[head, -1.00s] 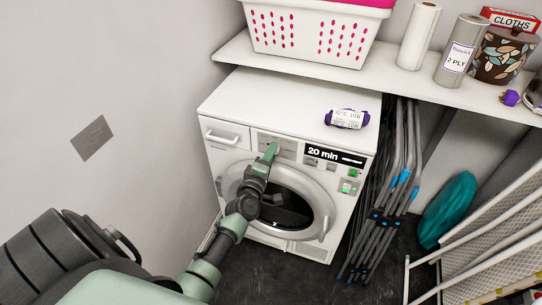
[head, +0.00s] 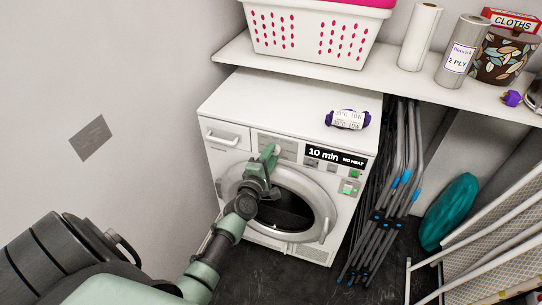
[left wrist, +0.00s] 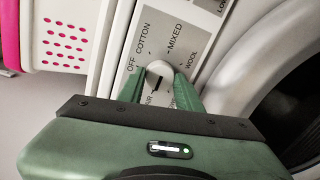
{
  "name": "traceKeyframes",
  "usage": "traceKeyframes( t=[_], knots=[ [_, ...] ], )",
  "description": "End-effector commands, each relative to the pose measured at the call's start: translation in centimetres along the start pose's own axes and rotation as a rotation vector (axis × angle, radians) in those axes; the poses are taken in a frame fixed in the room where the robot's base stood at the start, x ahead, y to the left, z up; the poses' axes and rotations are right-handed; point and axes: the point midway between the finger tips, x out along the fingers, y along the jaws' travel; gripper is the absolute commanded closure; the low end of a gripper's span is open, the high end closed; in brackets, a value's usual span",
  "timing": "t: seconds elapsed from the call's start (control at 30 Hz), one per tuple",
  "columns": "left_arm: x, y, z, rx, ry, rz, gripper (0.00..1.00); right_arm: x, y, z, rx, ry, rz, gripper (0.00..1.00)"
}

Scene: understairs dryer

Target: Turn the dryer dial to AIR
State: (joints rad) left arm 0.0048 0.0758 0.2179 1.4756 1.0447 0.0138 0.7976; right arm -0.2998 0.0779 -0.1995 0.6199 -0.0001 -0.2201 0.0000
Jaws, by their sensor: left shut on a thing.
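The white dryer (head: 225,155) stands against the wall with its round door shut. Its display (head: 336,157) reads "10 min NO HEAT". In the left wrist view the white dial (left wrist: 157,70) sits on a grey panel printed OFF, COTTON, MIXED and WOOL. A label ending in "IR", beside the left finger, is partly hidden, and so is another at the bottom. The dial's black mark points down and slightly left, towards the "IR" label. My left gripper (head: 268,154) is shut on the dial, one green finger on each side. My right gripper is not in view.
A detergent-like purple and white pack (head: 347,119) lies on the dryer top. A shelf (head: 300,70) above holds a white basket (head: 310,35) and paper rolls (head: 461,50). Folded grey racks (head: 385,215) stand close on the dryer's right.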

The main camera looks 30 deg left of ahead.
Motion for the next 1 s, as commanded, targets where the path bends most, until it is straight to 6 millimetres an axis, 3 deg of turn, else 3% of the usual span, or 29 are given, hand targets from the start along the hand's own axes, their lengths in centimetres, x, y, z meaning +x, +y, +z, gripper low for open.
traceKeyframes(
  t=[0.13, 0.17, 0.2, 0.23, 0.57, 1.0],
  knots=[
    [0.0, -0.1, -0.1, 0.001, 0.002, -0.001, 1.00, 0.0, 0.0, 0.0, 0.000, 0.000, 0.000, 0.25],
    [0.0, -0.1, -0.1, 0.001, 0.002, -0.001, 0.57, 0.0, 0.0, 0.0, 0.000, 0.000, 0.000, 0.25],
    [0.0, -0.1, -0.1, 0.001, 0.002, -0.001, 0.46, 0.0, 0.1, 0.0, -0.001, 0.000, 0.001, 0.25],
    [0.0, -0.1, -0.1, 0.001, 0.002, -0.001, 0.44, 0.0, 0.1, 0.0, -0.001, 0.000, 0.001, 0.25],
    [-0.3, -0.1, 0.0, 0.002, 0.001, -0.001, 0.44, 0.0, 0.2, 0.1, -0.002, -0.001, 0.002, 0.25],
    [-6.8, -0.2, -0.1, 0.001, 0.002, -0.003, 0.44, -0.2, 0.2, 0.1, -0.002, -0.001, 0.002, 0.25]
  ],
)
